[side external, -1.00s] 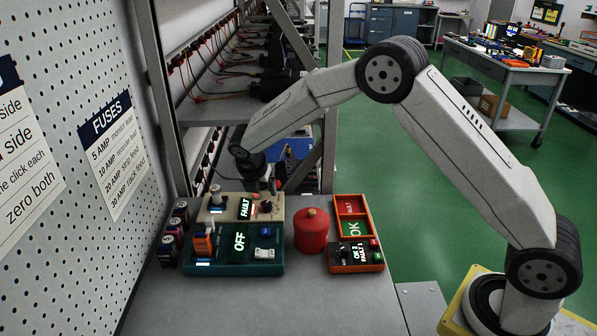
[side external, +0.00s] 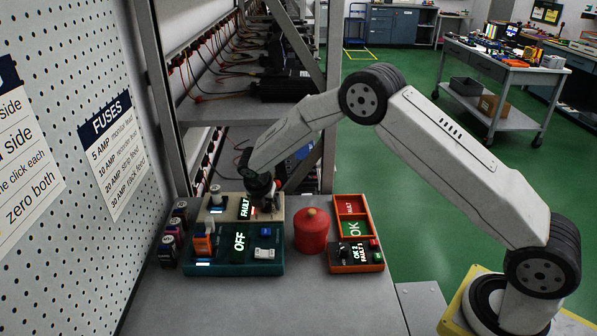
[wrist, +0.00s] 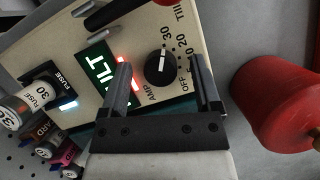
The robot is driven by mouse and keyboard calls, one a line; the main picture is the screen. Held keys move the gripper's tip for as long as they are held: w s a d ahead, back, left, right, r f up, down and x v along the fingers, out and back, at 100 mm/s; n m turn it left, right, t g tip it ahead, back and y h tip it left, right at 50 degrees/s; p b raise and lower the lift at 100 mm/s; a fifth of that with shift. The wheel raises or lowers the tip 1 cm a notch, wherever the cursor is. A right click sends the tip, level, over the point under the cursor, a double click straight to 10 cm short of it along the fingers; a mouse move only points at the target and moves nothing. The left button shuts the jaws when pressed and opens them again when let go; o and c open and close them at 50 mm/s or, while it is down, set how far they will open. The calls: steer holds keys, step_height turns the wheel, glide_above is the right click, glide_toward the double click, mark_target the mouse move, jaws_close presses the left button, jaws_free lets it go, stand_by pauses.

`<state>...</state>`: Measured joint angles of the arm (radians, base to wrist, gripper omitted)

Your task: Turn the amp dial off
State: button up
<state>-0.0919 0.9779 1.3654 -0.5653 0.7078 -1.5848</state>
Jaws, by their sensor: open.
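The amp dial (wrist: 160,69) is a small black knob on the beige panel (wrist: 217,48). Its white pointer line points up in the wrist view, toward a printed 30, while the OFF mark lies at its lower right. My gripper (wrist: 161,66) is open, with one finger on either side of the dial; I cannot tell whether either touches it. In the side view my gripper (side external: 264,203) is down over the right part of the beige box, where it hides the dial. A lit FAULT display (side external: 244,208) stands beside it.
A 30 fuse (wrist: 32,98) and a lever with a black handle are near the dial. In front is a teal box (side external: 215,268) with an OFF display. A red canister (side external: 311,232) and an orange box (side external: 352,205) stand to the right. Rack posts rise behind.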

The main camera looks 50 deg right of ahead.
steer(key=shift+c, duration=0.2)
jaws_close()
steer(key=shift+m, duration=0.4)
steer(key=m+g, duration=0.2)
steer(key=m, duration=0.3)
steer(key=shift+w+a, duration=0.1)
steer(key=shift+w, duration=0.05)
steer(key=m+g, duration=0.1)
steer(key=m, duration=0.2)
steer(key=m+g, duration=0.1)
steer(key=m, duration=0.2)
steer(key=shift+w+m+g, duration=0.1)
steer(key=shift+m+g, duration=0.3)
steer(key=m+y, duration=0.1)
steer(key=m, duration=0.1)
steer(key=m+g, duration=0.1)
steer(key=m, duration=0.2)
steer(key=shift+y, duration=0.4)
steer(key=m, duration=0.2)
steer(key=m+y, duration=0.1)
steer(key=m, duration=0.1)
steer(key=m+g+y, duration=0.1)
steer(key=m, duration=0.1)
steer(key=shift+d, duration=0.25)
steer(key=shift+m, duration=0.3)
